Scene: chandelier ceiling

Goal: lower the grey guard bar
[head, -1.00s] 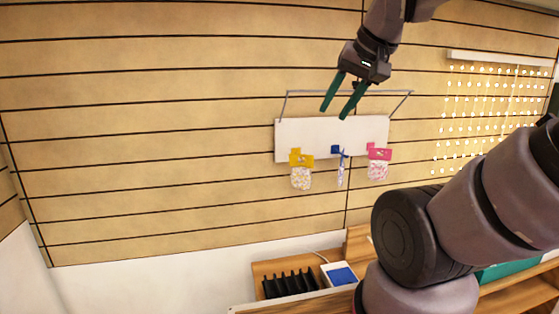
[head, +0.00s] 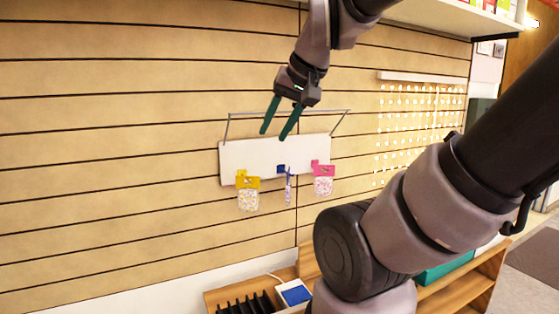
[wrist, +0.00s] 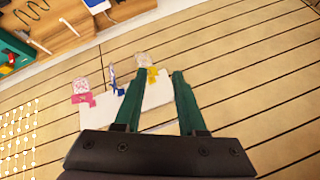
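The grey guard bar (head: 335,111) is a thin wire frame, raised above the top edge of a white board (head: 232,162) on the slatted wall. Its two side arms slope up from the board. My gripper (head: 273,135) points downward in front of the bar's middle. Its two green fingers are apart with nothing seen between them, and their tips appear near the board's top edge. The gap between fingers and bar is hard to judge. In the wrist view, the open fingers (wrist: 159,73) overlap the white board (wrist: 98,118); the bar is not clear there.
A yellow-tagged packet (head: 248,198), a blue-tagged item (head: 288,185) and a pink-tagged packet (head: 323,185) hang at the board. A lit pegboard-like panel (head: 425,125) is to the right. A wooden shelf (head: 470,290) is below. The wall left of the board is clear.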

